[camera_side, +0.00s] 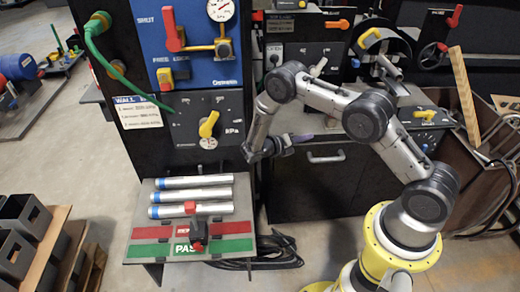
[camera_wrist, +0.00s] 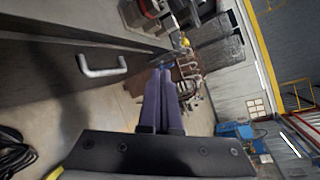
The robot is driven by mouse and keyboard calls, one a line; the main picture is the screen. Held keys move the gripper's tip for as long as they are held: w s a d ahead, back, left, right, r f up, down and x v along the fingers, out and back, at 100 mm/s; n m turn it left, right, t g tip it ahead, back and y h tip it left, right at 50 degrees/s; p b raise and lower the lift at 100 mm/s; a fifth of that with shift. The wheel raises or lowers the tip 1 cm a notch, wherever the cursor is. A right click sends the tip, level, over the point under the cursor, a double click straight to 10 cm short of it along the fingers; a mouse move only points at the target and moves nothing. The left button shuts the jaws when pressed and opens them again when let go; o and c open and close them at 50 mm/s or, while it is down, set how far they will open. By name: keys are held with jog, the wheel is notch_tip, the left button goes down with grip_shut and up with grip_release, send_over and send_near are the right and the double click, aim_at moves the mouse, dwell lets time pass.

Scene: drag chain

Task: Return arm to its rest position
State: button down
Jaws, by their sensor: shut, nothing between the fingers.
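My gripper (camera_wrist: 161,72) is shut, with its two dark purple fingers side by side in the wrist view and nothing held. In the side view, my gripper (camera_side: 249,155) is small and partly hard to make out. The wrist view looks sideways, past a dark cabinet with a metal handle (camera_wrist: 101,66), toward the open hall.
Silver tubes (camera_side: 190,197) lie on a tray with red and green strips (camera_side: 145,248). A blue valve panel (camera_side: 200,70) and a grey gauge panel stand behind. A black cabinet with a handle (camera_side: 326,158) stands behind my arm. Cables (camera_side: 275,250) lie on the floor.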

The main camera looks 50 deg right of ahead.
jog(key=s+a+r+m+t+y, duration=0.1)
jog(key=s+a+r+m+y, duration=0.3)
jog(key=r+m, duration=0.45)
jog(key=s+a+r+m+y, duration=0.3)
jog(key=s+a+r+m, duration=0.15)
jog(key=r, duration=0.75)
jog(key=s+a+r+m+t+y, duration=0.7)
jog(key=s+a+m, duration=0.5)
jog(key=s, duration=0.2)
jog(key=shift+a+r+m+t+y, duration=0.3)
jog(key=shift+a+r+t+y, duration=0.1)
jog(key=shift+r+t, duration=0.55)
